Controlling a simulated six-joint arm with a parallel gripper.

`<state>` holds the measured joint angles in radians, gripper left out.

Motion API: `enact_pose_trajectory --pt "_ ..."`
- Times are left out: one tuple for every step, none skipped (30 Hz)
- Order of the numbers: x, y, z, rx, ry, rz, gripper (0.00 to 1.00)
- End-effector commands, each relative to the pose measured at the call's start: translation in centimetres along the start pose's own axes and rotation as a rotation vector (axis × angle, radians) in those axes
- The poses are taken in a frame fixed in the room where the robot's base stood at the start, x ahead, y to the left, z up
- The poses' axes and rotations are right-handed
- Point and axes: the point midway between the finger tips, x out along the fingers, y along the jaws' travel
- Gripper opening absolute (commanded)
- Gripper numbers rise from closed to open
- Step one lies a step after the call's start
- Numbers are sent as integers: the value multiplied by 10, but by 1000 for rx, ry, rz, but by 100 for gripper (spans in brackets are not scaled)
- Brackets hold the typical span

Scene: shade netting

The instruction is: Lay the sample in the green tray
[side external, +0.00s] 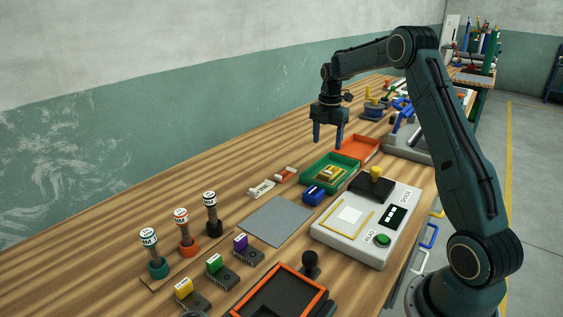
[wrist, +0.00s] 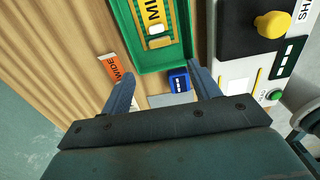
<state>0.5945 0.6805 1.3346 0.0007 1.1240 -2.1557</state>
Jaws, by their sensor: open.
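The green tray (side external: 318,183) stands on the wooden bench near its middle. My gripper (side external: 328,138) is open and empty, raised above the bench by the tray. In the wrist view, the fingers of my gripper (wrist: 160,82) are spread apart with nothing held between them.
An orange tray (side external: 362,148) adjoins the green tray behind. A blue block (side external: 313,195) and an orange tag (side external: 286,175) lie nearby. A white machine (side external: 345,243) with a yellow knob stands to the right. A grey mat (side external: 277,220) is bare; several labelled stampers stand at left.

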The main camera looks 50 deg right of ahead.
Motion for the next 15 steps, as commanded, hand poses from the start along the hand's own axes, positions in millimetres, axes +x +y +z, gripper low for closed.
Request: enact_pose_trajectory --pt "-4 0 -4 7 -3 4 62" --pt "-7 0 -6 15 -4 7 62" --pt "-11 0 -10 28 -7 11 62" --pt "-15 -1 -13 41 -9 15 62" --pt "-19 -2 -18 55 -11 18 62" --pt "-26 -3 -24 77 -14 26 62" --pt "-30 -4 -29 96 -16 31 62" --pt "-36 -5 -35 117 -19 38 62" --pt "-44 -7 -43 147 -23 47 62" --pt "-50 -9 -50 171 -25 55 62" --pt "-57 -11 -57 195 -27 64 62" --pt "-65 -14 -67 232 -29 75 62" --pt "-71 -17 -74 259 -30 84 62" --pt "-77 -20 -82 285 -31 93 62" --pt "-85 -24 -91 323 -31 105 62"
